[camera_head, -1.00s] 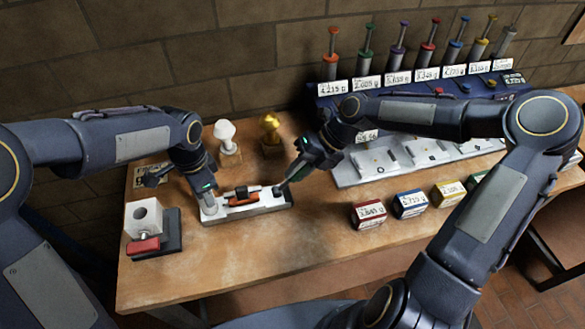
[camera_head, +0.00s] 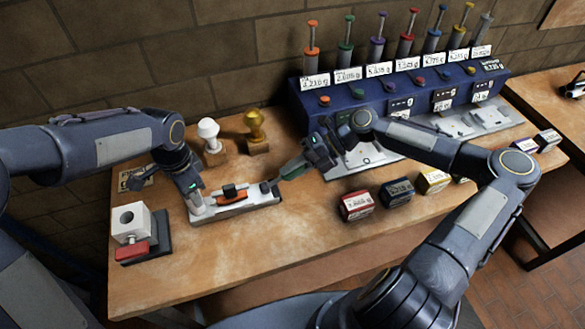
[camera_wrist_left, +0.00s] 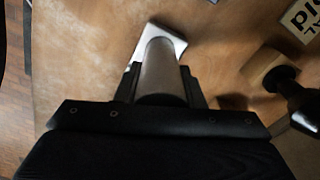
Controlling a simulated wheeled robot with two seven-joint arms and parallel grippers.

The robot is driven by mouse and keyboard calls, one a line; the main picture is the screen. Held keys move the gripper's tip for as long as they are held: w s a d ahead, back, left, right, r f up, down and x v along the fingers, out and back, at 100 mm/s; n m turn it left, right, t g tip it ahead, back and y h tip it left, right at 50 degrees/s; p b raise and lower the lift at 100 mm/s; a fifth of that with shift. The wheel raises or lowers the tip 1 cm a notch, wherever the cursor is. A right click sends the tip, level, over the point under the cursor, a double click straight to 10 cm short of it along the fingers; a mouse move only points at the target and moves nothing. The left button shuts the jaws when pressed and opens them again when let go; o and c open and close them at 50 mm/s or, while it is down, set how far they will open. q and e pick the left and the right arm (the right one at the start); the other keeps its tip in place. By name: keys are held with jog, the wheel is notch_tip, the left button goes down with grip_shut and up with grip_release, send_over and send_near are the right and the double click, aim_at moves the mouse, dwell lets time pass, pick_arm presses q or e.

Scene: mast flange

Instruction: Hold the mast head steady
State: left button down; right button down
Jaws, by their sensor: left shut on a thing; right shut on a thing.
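A grey metal cylinder (camera_wrist_left: 162,75), which I take to be the mast head, stands upright at the left end of a pale tray-like fixture (camera_head: 245,207). My left gripper (camera_head: 193,196) is shut on it; the left wrist view shows the cylinder between both fingers. An orange part with a black knob (camera_head: 230,192) lies in the middle of the fixture. My right gripper (camera_head: 308,160) is shut on a green-handled tool (camera_head: 293,168), whose tip is close to the fixture's right end. Whether the tip touches anything there, I cannot tell.
A white block with a hole (camera_head: 131,221) and a red clamp (camera_head: 132,251) stand at the left. White (camera_head: 209,135) and gold (camera_head: 254,125) knobs stand behind the fixture. A blue rack (camera_head: 385,100) with several plungers stands at the back right. Labelled boxes (camera_head: 357,205) line the front right.

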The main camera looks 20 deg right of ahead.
pick_arm(q)
jog(key=shift+d, duration=0.15)
pick_arm(e)
jog(key=shift+s+f, duration=0.1)
jog(key=shift+f, duration=0.05)
jog(key=c, duration=1.2)
grip_release()
jog(key=shift+c, duration=0.2)
jog(key=shift+d, duration=0.1)
jog(key=shift+d+r, duration=0.2)
jog(key=shift+r, duration=0.05)
jog(key=v, duration=1.1)
jog(key=shift+d, duration=0.2)
jog(key=shift+r, duration=0.1)
